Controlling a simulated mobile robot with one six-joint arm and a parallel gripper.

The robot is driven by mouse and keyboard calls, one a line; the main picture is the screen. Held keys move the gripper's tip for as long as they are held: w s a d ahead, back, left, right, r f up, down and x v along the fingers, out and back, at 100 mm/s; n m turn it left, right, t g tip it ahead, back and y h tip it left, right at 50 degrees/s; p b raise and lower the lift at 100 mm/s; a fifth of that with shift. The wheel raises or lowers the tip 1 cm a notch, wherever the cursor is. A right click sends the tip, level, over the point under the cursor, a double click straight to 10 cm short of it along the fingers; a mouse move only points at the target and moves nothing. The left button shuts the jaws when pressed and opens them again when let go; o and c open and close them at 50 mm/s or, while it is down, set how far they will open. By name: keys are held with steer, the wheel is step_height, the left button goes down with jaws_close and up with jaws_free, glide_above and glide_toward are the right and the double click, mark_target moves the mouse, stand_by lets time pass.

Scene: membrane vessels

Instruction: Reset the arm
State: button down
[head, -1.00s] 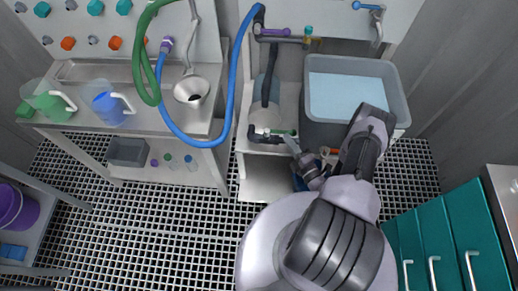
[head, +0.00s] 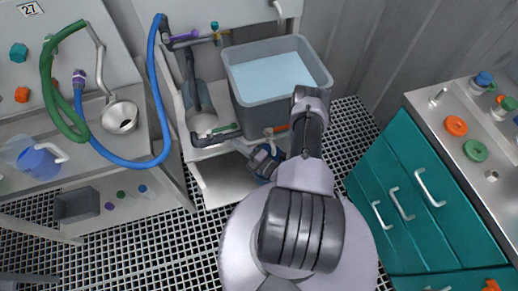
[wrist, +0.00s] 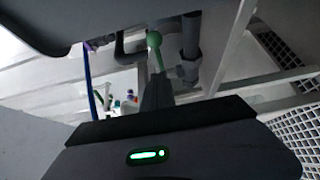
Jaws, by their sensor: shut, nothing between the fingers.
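My gripper (wrist: 157,88) shows in the wrist view with its dark fingers together and nothing between them. A green ball-ended lever (wrist: 154,42) is just beyond the fingertips in that view; I cannot tell whether they touch. In the head view my arm (head: 308,140) is bent, with its elbow in front of the grey water tank (head: 285,103). The wrist end is low, below the tank by the steel stand, and mostly hidden there.
A blue hose (head: 157,100) and a green hose (head: 47,85) hang at left by a steel funnel (head: 120,118). A blue jug (head: 38,163) stands on the left bench. Teal drawers (head: 410,200) stand close at right. Grid floor (head: 350,120) is open between tank and drawers.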

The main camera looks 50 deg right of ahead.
steer(key=s+d+p, duration=0.1)
steer(key=s+d, duration=0.4)
steer(key=d, duration=0.2)
steer(key=w+a+r+n+g+y, duration=0.3)
steer(key=w+a+r+n+y, duration=0.15)
steer(key=r+n, duration=0.4)
steer(key=w+a+r+n+g+y, duration=0.3)
steer(key=r+n+y, duration=0.35)
steer(key=r, duration=0.35)
steer(key=a+r+n+g, duration=0.8)
steer(key=a+r+n, duration=0.2)
steer(key=r+n, duration=0.15)
steer(key=s+a+r+n+t+h, duration=0.1)
steer(key=s+a+r+n+h, duration=0.4)
steer(key=s+r+n, duration=0.3)
steer(key=s+a+r+n+h, duration=0.5)
steer(key=s+a+r+n, duration=0.1)
steer(key=n, duration=0.8)
steer(key=shift+s+r+t, duration=0.4)
steer(key=shift+s+r, duration=0.5)
steer(key=shift+s, duration=0.1)
